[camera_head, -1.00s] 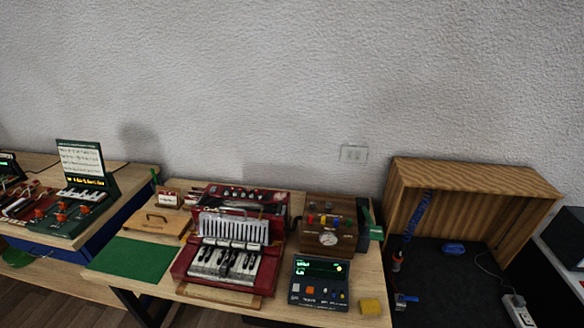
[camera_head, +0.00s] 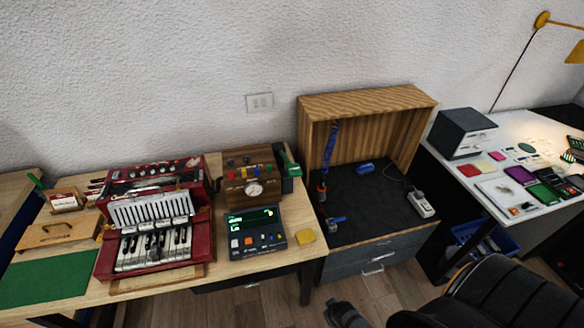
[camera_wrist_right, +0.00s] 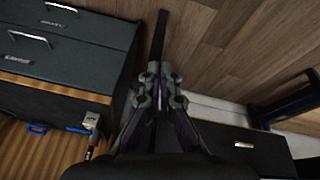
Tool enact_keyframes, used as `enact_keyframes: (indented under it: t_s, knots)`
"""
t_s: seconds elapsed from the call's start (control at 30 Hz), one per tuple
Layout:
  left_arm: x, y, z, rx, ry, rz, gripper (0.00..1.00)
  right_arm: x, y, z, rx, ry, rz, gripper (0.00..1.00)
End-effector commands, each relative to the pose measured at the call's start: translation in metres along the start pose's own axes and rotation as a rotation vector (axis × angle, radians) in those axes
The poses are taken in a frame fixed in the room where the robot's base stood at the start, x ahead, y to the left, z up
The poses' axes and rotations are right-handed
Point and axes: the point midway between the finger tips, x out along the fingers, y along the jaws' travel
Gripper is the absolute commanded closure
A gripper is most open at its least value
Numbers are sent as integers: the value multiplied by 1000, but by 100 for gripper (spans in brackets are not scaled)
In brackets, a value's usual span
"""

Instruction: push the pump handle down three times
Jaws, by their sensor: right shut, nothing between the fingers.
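A wooden box with a round gauge and coloured knobs (camera_head: 250,186) stands at the back right of the wooden desk. A green and dark upright part (camera_head: 290,165) is at its right side; it may be the pump handle, but it is too small to be sure. In the right wrist view, my right gripper (camera_wrist_right: 162,72) is shut and empty above the wood floor. My left gripper is not in view.
A wooden open-fronted cabinet (camera_head: 365,100) stands to the right over drawers (camera_head: 375,262). A white table (camera_head: 500,210) is farther right.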

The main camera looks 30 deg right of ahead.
Motion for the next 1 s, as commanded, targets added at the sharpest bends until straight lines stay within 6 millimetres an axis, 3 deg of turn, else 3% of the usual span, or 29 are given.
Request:
enact_keyframes:
  t_s: [0.03, 0.1, 0.27, 0.37, 0.5, 0.6, 0.73, 0.83, 1.0]
  knots:
    - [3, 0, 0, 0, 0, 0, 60, -14, 2, -34, 3, 46, 7, 100]
    - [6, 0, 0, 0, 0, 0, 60, -40, 4, -78, 10, 101, 19, 100]
    - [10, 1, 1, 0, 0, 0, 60, -116, 11, -162, 35, 225, 46, 100]
    - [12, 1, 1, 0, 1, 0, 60, -170, 18, -221, 74, 378, 69, 100]
    - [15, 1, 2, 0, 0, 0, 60, -261, 31, -295, 144, 637, 99, 100]
    - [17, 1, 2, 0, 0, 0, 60, -322, 38, -327, 189, 790, 108, 100]
    - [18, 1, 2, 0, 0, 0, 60, -379, 45, -348, 230, 926, 113, 100]
    - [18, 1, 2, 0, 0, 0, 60, -402, 48, -354, 247, 979, 113, 100]
    - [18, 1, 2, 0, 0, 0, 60, -411, 49, -356, 253, 998, 114, 100]
